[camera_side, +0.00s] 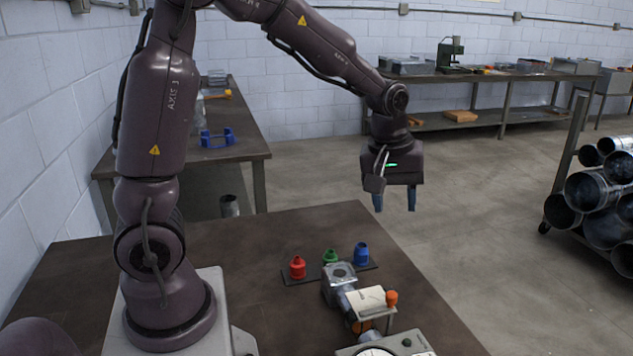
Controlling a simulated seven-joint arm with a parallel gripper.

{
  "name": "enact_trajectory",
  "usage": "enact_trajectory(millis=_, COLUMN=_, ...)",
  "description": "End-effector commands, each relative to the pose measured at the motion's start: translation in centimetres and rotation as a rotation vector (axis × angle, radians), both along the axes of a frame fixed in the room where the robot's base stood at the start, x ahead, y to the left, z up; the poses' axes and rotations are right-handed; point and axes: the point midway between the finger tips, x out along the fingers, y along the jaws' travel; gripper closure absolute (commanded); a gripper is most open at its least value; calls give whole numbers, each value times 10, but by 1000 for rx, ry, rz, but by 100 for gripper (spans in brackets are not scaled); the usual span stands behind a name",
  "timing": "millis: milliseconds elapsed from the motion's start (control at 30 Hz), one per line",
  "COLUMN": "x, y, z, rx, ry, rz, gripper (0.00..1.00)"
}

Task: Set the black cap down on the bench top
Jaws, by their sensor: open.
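My gripper (394,201) hangs beyond the right far edge of the brown bench top (220,255), above the level of the bench. Its two blue fingers point down, stand apart and have nothing between them. I cannot make out a black cap anywhere in this view. On the bench, red (297,268), green (330,256) and blue (362,254) pieces with narrow tops stand in a row on a dark flat strip (302,280).
A metal and cream assembly with an orange knob (391,298) stands in front of the strip. A device with a dial (375,351) is cut off at the bottom edge. The bench's left part looks clear. A rack of metal ducts (590,190) stands at the right.

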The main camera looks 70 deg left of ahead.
Motion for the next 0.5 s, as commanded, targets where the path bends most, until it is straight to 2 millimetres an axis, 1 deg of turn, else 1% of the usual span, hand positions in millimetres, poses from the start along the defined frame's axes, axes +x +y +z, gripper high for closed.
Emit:
enact_trajectory(millis=33, x=-16, y=-9, z=22, rx=19, ry=-41, rz=-97, gripper=54)
enact_trajectory(millis=100, x=-38, y=-19, z=44, rx=51, ry=-85, rz=-236, gripper=54)
enact_trajectory(millis=167, x=-58, y=-27, z=59, rx=82, ry=-121, rz=-354, gripper=54)
enact_trajectory(millis=200, x=-71, y=-31, z=68, rx=105, ry=-145, rz=-431, gripper=54)
enact_trajectory(millis=333, x=-114, y=-44, z=86, rx=192, ry=-215, rz=-667, gripper=54)
enact_trajectory(millis=400, x=-133, y=-48, z=90, rx=238, ry=-244, rz=-775, gripper=54)
enact_trajectory(millis=500, x=-154, y=-52, z=92, rx=293, ry=-273, rz=-889, gripper=54)
